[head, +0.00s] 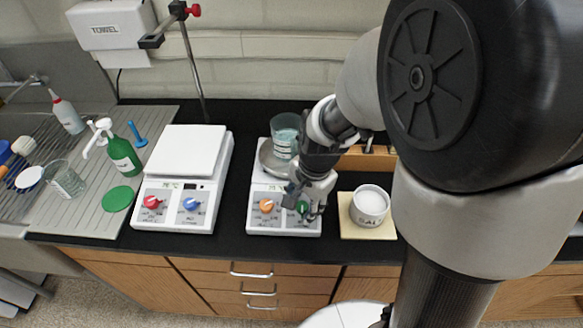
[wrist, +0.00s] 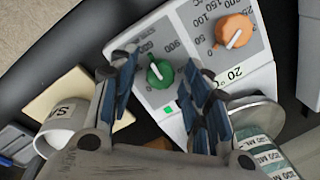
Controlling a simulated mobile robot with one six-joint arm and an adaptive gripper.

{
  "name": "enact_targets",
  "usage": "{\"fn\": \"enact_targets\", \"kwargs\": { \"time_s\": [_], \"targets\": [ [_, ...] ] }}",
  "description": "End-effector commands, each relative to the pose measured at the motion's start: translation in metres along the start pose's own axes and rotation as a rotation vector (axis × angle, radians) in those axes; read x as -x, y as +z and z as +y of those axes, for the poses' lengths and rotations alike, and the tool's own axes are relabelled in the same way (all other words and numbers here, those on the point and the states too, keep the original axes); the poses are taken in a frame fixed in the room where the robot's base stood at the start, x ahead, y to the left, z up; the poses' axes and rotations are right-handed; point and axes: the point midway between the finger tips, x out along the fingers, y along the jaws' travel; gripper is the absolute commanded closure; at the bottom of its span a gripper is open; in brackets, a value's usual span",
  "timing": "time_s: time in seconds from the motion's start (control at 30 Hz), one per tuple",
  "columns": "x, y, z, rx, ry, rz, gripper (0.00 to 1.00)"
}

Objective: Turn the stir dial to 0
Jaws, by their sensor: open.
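The right hotplate (head: 258,222) has an orange dial (head: 267,205) and a green dial (head: 303,207) on its front panel. In the wrist view the green dial (wrist: 160,73) has a white pointer mark and large numbers such as 900 beside it. The orange dial (wrist: 234,31) has a scale from 0 upward in fifties, which suggests heat. My gripper (head: 299,193) is open at the front of this hotplate. In the wrist view my gripper (wrist: 165,64) has its fingertips on either side of the green dial; I cannot tell whether they touch it.
A beaker (head: 285,135) stands on the right hotplate behind my gripper. A jar (head: 370,204) stands on a pale board to the right. Another hotplate (head: 186,160) with red and blue dials stands to the left. Black counter shows between the two hotplates.

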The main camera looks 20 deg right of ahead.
Motion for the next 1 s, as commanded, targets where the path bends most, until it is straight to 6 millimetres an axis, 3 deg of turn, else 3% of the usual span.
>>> {"fn": "enact_targets", "kwargs": {
  "time_s": [0.3, 0.9, 1.0],
  "targets": [
    [-0.0015, 0.0001, -0.0001, 0.0, 0.0, 0.0, 0.57],
    [-0.0014, 0.0, -0.0002, 0.0, 0.0, 0.0, 0.97],
    [-0.0014, 0.0, -0.0002, 0.0, 0.0, 0.0, 1.0]
  ]
}}
